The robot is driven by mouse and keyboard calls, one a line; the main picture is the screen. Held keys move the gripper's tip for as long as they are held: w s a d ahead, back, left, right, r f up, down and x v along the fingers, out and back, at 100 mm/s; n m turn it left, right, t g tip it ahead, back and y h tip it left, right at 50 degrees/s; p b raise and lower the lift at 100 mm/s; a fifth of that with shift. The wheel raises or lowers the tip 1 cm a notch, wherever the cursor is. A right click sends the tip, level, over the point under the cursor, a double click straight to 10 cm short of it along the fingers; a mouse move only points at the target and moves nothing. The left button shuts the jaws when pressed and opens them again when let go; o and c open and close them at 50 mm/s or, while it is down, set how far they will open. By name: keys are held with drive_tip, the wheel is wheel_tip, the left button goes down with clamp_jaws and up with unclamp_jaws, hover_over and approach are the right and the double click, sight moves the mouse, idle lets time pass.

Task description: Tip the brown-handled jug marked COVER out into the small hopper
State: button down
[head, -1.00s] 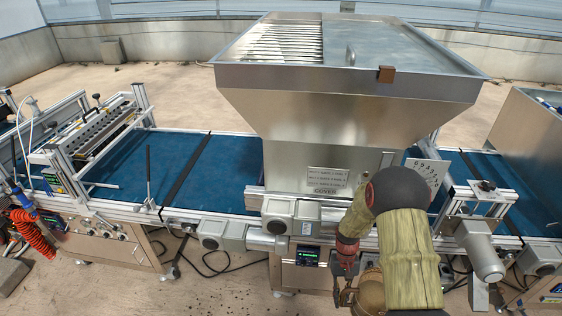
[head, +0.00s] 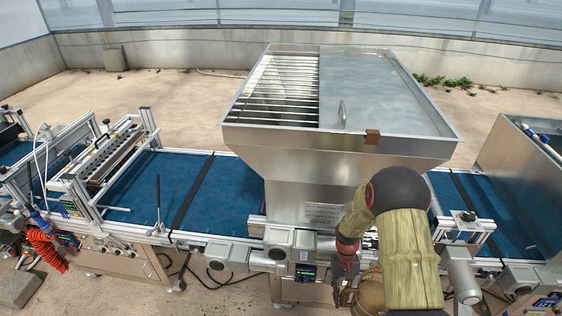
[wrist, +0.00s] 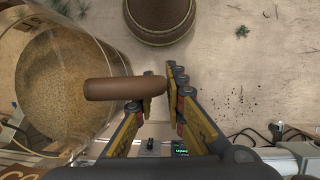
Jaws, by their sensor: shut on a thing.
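My gripper (wrist: 163,98) is shut on the brown handle (wrist: 115,88) of the jug in the wrist view. The jug (wrist: 112,55) has clear walls and holds tan grains, seen from above at the left. In the head view my gripper (head: 345,272) is low in front of the machine, and a rounded brown shape beside it, probably the jug (head: 370,293), is partly hidden by my arm. The steel hopper (head: 330,142) stands above and behind, over the belt. Its top has an open slatted grid at left and a flat cover at right.
A blue belt line (head: 145,185) runs left and right under the hopper. Another steel bin (head: 520,155) stands at far right. Motor boxes (head: 290,240) jut out below the hopper. A round brown container (wrist: 160,20) sits on the floor in the wrist view.

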wheel_tip(320, 180, up, 15)
drive_tip(key=p, duration=1.4)
drive_tip(key=shift+w+r, duration=0.1)
drive_tip(key=shift+r, duration=0.05)
drive_tip(key=shift+w, duration=0.1)
